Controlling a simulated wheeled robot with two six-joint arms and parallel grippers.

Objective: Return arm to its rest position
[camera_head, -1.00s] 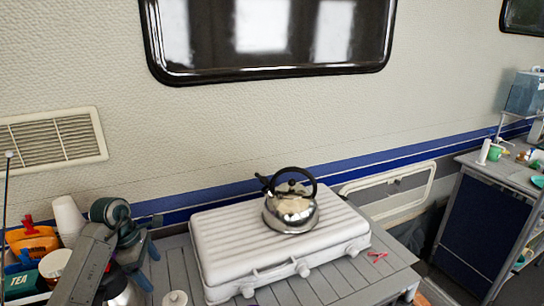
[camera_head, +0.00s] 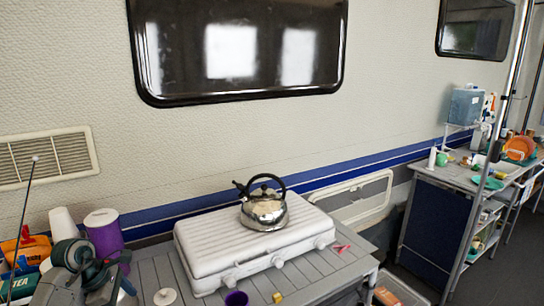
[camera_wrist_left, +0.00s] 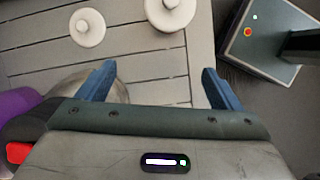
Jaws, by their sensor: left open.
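My left gripper (camera_head: 117,276) is low at the left of the head view, above the near left part of the grey slatted table (camera_head: 160,273). In the left wrist view its two blue fingers stand wide apart, and the gap between them (camera_wrist_left: 160,84) is empty. Below the fingers is a bare stretch of slats, with two white knobbed round pieces, one on the left (camera_wrist_left: 87,28) and one on the right (camera_wrist_left: 170,12). The rest of the left arm is mostly out of view. My right gripper is in neither view.
A silver kettle (camera_head: 264,212) stands on a white ridged stove (camera_head: 215,245). A purple canister (camera_head: 104,234), white cups (camera_head: 63,222) and a box marked TEA (camera_head: 20,285) crowd the left. A purple cup (camera_head: 236,298) stands at the front edge. A counter (camera_head: 480,180) is farther right.

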